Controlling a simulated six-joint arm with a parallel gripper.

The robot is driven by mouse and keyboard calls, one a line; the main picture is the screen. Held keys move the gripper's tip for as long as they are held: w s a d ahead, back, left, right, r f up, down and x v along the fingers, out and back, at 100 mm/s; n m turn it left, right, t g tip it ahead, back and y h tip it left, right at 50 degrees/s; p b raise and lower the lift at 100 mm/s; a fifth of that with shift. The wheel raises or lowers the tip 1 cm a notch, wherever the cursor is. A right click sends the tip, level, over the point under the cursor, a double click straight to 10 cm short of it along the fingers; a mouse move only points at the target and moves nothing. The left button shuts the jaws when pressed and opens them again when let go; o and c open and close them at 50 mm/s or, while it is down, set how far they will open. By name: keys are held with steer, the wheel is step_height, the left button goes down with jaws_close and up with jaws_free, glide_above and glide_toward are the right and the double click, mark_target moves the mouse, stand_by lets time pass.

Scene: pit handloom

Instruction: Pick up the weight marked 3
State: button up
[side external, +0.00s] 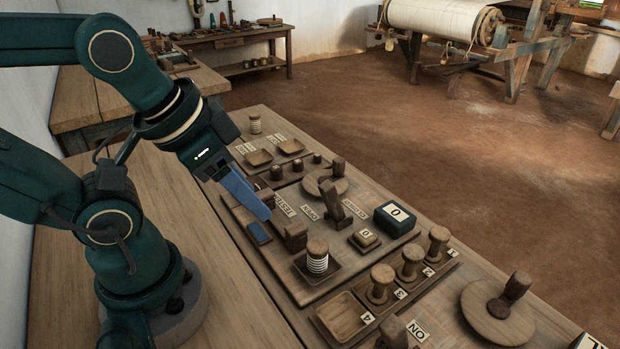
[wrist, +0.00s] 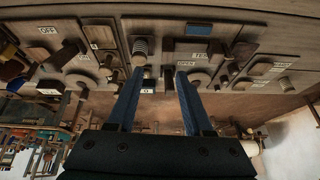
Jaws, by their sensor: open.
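The weight marked 3 (side external: 380,283) looks like a dark wooden knob-topped piece in a row of similar weights on a wooden rack; the tag beside it (side external: 400,293) is small but seems to read 3. It stands upright next to the empty square tray marked 4 (side external: 343,316). My gripper (side external: 263,212), with blue fingers, is up and left of it in the side view, above the board and well apart from the weight. In the wrist view the fingers (wrist: 160,74) are spread with nothing between them. I cannot tell the weight's mark in the wrist view.
Two similar weights (side external: 410,262) (side external: 438,243) stand farther along the rack. A white-wound spool (side external: 317,257) stands in a square tray near my gripper.

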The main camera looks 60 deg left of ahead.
steer(key=w+a+r+m+g+y, duration=0.2)
steer(key=w+a+r+m+y, duration=0.25)
steer(key=a, duration=0.25)
steer(key=m+g+y, duration=0.6)
steer(key=m+y, duration=0.1)
steer(key=m, duration=0.1)
glide_above(278, 168)
steer(key=w+d, duration=0.1)
steer(key=d, duration=0.4)
step_height(278, 168, down, 8)
steer(key=shift+m+g+y, duration=0.4)
steer(key=shift+m+y, duration=0.35)
steer(key=shift+m, duration=0.1)
steer(key=f, duration=0.5)
steer(key=a+f, duration=0.1)
steer(key=f, duration=0.2)
steer(key=shift+w+f, duration=0.15)
steer(key=shift+f, duration=0.2)
steer(key=shift+a+f, duration=0.1)
steer(key=shift+f, duration=0.15)
steer(key=shift+s+a+f, duration=0.15)
steer(key=shift+s+a, duration=0.1)
steer(key=shift+a, duration=0.05)
steer(key=shift+x, duration=2.15)
steer(key=shift+c, duration=0.3)
